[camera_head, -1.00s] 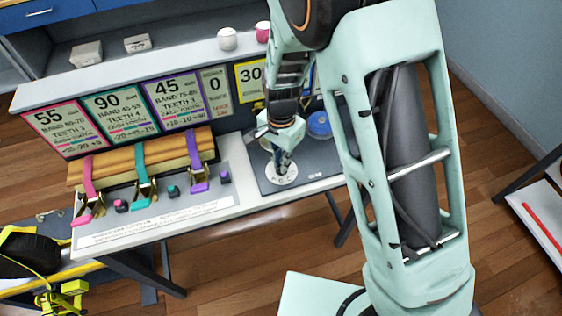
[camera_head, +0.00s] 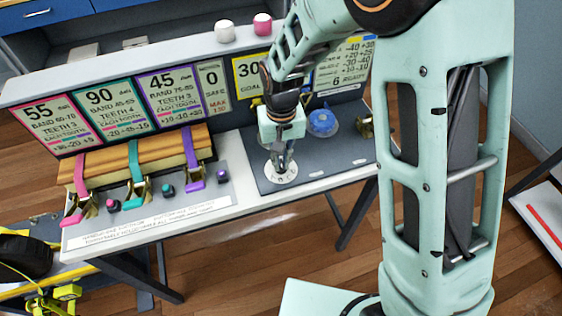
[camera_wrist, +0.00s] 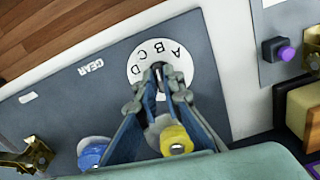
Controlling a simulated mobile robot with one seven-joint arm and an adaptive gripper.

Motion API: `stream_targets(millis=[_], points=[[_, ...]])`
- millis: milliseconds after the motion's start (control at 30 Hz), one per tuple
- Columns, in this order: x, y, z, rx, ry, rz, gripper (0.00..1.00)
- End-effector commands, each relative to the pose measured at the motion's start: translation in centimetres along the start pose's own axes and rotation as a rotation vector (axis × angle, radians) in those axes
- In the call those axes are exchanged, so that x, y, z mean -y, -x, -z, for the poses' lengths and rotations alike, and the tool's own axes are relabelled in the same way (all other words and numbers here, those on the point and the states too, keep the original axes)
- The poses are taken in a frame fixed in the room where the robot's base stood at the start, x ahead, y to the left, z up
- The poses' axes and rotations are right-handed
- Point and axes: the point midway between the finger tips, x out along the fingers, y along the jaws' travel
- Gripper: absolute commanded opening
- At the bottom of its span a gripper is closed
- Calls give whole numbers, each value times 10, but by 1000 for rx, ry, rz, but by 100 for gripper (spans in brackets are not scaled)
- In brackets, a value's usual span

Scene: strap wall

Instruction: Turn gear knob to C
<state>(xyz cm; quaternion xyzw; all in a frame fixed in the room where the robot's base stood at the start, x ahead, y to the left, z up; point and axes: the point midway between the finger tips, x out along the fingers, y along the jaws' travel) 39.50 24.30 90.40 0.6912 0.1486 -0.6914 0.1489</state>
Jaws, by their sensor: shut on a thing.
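The gear knob (camera_wrist: 157,69) stands at the middle of a round white dial (camera_wrist: 187,70), which is lettered A, B, C and D. The word GEAR is printed on the dark panel (camera_wrist: 60,95) beside it. In the head view the dial (camera_head: 283,176) sits on the dark board, right of the straps. My gripper (camera_head: 281,162) points down over it, shut on the knob. In the wrist view its fingers (camera_wrist: 158,78) meet around the knob and hide most of it. I cannot tell which letter the knob points to.
A blue round knob (camera_head: 321,123) and a brass piece (camera_head: 366,125) are right of the dial. Pink, teal and purple straps (camera_head: 194,158) cross a wooden block to the left. Number cards (camera_head: 120,105) stand behind. White and pink cups (camera_head: 225,32) are on the shelf.

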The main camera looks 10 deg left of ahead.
Motion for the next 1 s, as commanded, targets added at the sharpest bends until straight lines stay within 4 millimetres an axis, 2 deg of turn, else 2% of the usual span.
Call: stream_targets(millis=[300,500,1000], points=[[-1,0,1,-2,263,0,0],[-1,0,1,-1,379,0,0],[-1,1,1,-1,476,0,0]])
